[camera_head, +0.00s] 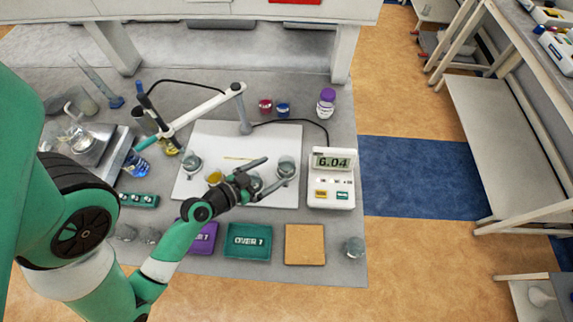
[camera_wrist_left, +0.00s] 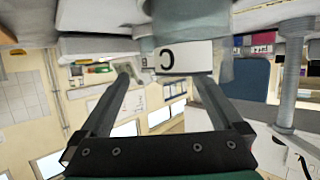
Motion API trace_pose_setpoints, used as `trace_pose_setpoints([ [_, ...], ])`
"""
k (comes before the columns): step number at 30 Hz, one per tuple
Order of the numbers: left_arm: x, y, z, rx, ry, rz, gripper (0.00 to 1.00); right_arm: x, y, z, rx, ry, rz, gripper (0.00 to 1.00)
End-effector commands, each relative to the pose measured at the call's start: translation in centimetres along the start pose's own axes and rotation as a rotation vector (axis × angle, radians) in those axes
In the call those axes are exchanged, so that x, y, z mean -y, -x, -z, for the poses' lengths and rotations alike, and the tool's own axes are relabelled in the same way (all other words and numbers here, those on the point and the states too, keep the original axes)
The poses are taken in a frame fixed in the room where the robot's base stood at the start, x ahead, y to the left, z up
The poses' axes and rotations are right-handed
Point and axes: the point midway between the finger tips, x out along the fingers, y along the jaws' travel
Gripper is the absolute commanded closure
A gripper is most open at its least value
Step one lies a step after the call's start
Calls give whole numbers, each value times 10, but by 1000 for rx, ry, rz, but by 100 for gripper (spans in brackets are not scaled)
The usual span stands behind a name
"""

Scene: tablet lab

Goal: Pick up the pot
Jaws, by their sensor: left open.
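Several small grey pots stand on the white board (camera_head: 235,138) in the head view. One pot (camera_head: 286,167) is at the board's right, just beyond my left fingertips; another pot (camera_head: 193,164) is at its left. A third pot (camera_head: 255,184) is partly hidden by my gripper. My left gripper (camera_head: 275,170) is open, its fingers spread towards the right-hand pot. In the left wrist view, which is upside down, a grey, see-through body (camera_wrist_left: 192,20) and a white label with a "C" (camera_wrist_left: 186,58) show beyond the open fingers (camera_wrist_left: 164,76). I cannot tell whether they touch it. My right gripper is not in view.
A scale reading 6.04 (camera_head: 332,178) stands right of the board. Purple, green "OVER" (camera_head: 249,241) and tan (camera_head: 304,244) pads lie in front. Another grey pot (camera_head: 354,247) stands front right.

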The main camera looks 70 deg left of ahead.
Motion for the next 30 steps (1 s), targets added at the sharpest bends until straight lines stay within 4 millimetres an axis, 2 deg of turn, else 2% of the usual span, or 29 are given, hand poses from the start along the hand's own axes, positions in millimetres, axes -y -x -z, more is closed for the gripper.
trace_pose_setpoints([
  [3, 0, -12, 2, -1, -1, -2, 0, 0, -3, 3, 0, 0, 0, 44],
  [9, -1, -19, 2, 0, -1, -2, 0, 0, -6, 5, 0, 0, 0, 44],
  [14, -4, -46, 8, -3, -3, -4, 0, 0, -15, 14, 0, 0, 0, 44],
  [18, -3, -63, 4, -1, -1, 0, 0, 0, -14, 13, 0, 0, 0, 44],
  [25, -3, -65, 3, 0, 0, 1, 0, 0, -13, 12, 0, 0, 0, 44],
  [30, -3, -65, 3, 0, 0, 1, 31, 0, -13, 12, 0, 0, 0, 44],
])
